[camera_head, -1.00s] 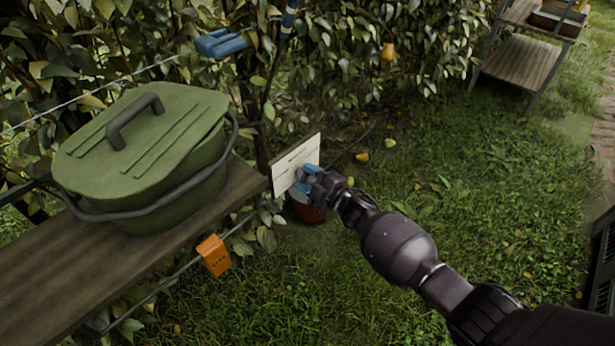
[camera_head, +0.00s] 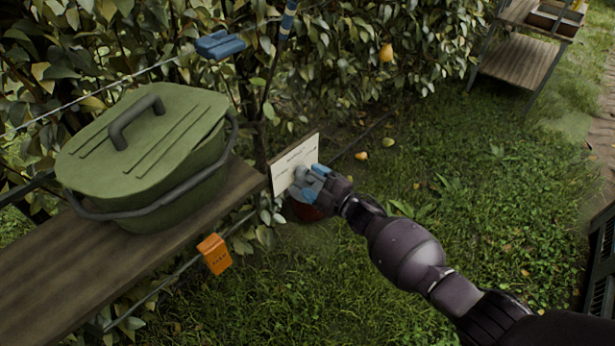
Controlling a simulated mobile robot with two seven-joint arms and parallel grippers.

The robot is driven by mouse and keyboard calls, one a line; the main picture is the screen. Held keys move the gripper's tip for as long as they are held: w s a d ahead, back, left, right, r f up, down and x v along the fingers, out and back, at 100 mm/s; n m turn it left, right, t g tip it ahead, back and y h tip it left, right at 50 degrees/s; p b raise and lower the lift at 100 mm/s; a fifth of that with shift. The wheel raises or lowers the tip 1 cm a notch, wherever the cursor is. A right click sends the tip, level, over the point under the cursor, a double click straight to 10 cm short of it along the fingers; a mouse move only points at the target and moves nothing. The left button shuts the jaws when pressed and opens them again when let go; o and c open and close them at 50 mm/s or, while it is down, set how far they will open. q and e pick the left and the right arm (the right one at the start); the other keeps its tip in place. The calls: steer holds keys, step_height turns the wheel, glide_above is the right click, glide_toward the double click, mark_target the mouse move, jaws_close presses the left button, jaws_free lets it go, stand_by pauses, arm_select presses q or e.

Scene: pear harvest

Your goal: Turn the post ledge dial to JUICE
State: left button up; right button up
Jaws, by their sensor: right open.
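The dial's white panel (camera_head: 293,165) stands at the far right end of the wooden ledge (camera_head: 120,246), facing right. Its lettering is too small to read. A grey round dial part (camera_head: 297,190) shows at the panel's lower right. My right gripper (camera_head: 308,184), with blue fingers, is open at the dial, right in front of the panel. The fingers cover much of the dial, so I cannot tell its setting or whether they touch it. My left gripper is not in view.
A green lidded bin (camera_head: 150,160) with a dark handle stands on the ledge. An orange tag (camera_head: 214,254) hangs below it. A blue clip (camera_head: 220,44) is on the hedge wire. A reddish round thing (camera_head: 306,211) is partly hidden below the panel. Open grass lies right.

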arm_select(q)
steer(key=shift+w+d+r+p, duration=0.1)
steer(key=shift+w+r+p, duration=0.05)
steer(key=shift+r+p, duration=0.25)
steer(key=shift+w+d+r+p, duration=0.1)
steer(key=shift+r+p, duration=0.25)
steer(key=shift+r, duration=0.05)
arm_select(e)
steer(key=v, duration=0.8)
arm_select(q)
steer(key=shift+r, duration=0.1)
arm_select(e)
steer(key=shift+r, duration=0.1)
